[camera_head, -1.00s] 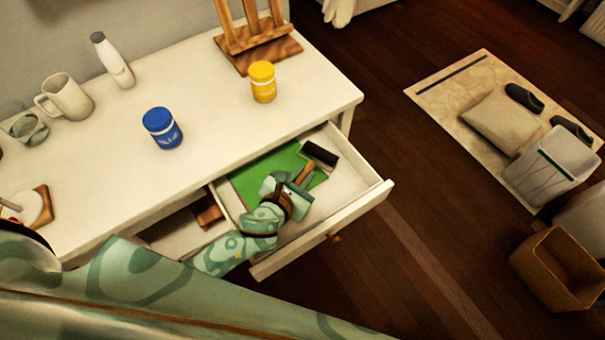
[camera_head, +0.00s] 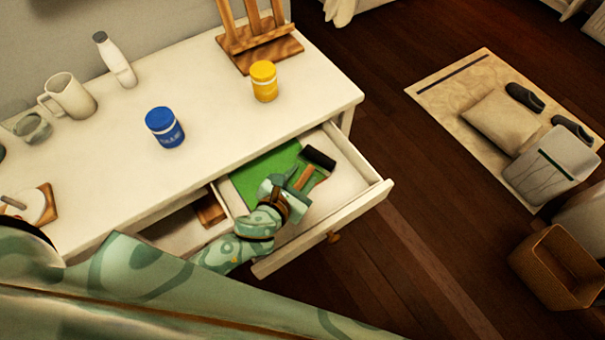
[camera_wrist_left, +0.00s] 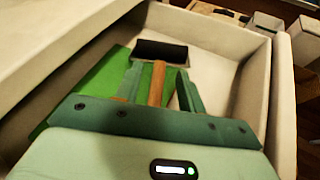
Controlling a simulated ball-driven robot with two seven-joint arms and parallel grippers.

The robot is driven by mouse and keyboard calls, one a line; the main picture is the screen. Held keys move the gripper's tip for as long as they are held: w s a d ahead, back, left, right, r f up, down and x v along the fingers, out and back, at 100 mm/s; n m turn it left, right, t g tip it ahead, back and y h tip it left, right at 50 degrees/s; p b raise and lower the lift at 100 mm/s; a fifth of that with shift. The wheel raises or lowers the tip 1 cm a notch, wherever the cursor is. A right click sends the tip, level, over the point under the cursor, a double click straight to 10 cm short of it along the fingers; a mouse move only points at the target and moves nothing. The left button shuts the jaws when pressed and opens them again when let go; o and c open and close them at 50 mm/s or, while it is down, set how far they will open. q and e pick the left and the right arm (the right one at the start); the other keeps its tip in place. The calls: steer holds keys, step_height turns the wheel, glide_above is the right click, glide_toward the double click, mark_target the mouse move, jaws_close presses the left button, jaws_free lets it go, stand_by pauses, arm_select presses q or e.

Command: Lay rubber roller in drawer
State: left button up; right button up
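The rubber roller (camera_head: 318,158), with a black cylinder and a wooden handle, is inside the open drawer (camera_head: 375,195), partly over a green sheet (camera_head: 262,172). My left gripper (camera_head: 288,186) is low in the drawer at the handle end. In the left wrist view, the roller's handle (camera_wrist_left: 157,84) runs between the two fingers (camera_wrist_left: 158,84), with gaps showing on both sides, so the gripper is open around it. The black cylinder lies beyond the fingertips. Whether the roller lies flat on the drawer floor is hard to tell. My right gripper is not in view.
On the white desk (camera_head: 225,110) stand a blue jar (camera_head: 164,128), a yellow jar (camera_head: 264,81), a mug (camera_head: 70,96), a bottle (camera_head: 115,62) and an easel (camera_head: 258,45). The drawer's front and side walls surround my gripper. The drawer's right part is bare.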

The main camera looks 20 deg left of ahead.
arm_select(q)
steer(key=p+v, duration=0.2)
steer(key=v, duration=0.8)
steer(key=shift+s, duration=0.15)
steer(key=shift+a, duration=0.1)
